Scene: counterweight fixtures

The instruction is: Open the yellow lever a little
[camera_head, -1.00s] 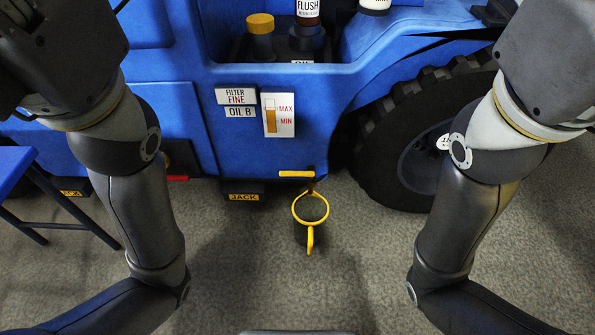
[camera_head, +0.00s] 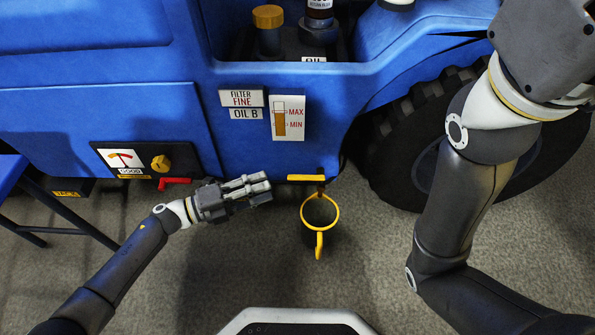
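The yellow lever (camera_head: 306,178) is a short bar lying crosswise under the lower edge of the blue vehicle, above a yellow-rimmed dark cup (camera_head: 320,212). My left gripper (camera_head: 266,188) comes in from the left, just left of the lever. Its fingertips point at the lever with a small gap between them in the picture. The fingers are seen obliquely and look close together, so their opening is unclear. Nothing shows between them. My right arm stands at the right, and its gripper is out of view.
A red lever (camera_head: 174,183) sits left of my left gripper, under a panel with a gauge (camera_head: 121,159) and a yellow knob (camera_head: 160,163). The OIL B level sight (camera_head: 288,118) is above the yellow lever. A black tyre (camera_head: 392,165) stands to the right. Open floor lies in front.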

